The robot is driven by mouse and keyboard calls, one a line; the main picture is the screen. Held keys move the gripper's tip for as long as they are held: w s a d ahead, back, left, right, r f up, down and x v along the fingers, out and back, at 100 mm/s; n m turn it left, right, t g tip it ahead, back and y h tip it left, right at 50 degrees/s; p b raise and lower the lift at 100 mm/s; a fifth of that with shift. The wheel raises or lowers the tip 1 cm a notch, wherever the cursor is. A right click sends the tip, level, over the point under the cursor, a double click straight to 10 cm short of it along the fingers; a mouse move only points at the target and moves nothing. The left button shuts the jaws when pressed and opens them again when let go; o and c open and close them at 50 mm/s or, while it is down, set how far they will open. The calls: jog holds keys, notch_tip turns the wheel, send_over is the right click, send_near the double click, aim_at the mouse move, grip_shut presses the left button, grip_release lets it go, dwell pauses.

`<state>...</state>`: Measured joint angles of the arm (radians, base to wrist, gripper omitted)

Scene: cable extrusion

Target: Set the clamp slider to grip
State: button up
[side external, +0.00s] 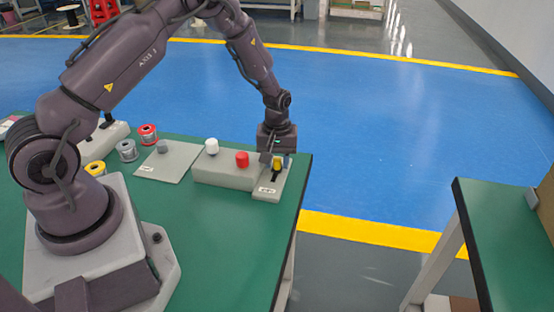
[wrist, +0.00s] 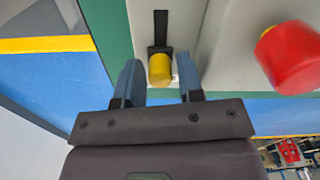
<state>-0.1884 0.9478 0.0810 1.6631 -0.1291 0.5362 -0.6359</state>
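The clamp slider has a yellow knob (wrist: 160,69) on a black base. In the wrist view a dark slot (wrist: 160,28) runs from it toward the top of the picture. The slider's grey plate (side external: 268,191) lies at the right end of the green table and bears a small label. My gripper (wrist: 157,82) is open, with one blue-grey finger on each side of the yellow knob and a visible gap at both sides. In the side view my gripper (side external: 276,162) is low over the plate, and the yellow knob (side external: 278,166) shows between its fingers.
A red knob (wrist: 289,57) stands close beside the slider on a grey box (side external: 224,175), with a white knob (side external: 211,146) farther left. A flat grey plate (side external: 166,166) and several spools lie left of it. The green table (side external: 225,240) is clear in front; its right edge is near.

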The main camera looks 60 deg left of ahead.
aim_at(273, 182)
grip_shut()
jog(key=shift+s+d, duration=1.65)
grip_release()
jog(key=shift+a, duration=0.1)
notch_tip(273, 182, up, 13)
jog(key=shift+f, duration=0.1)
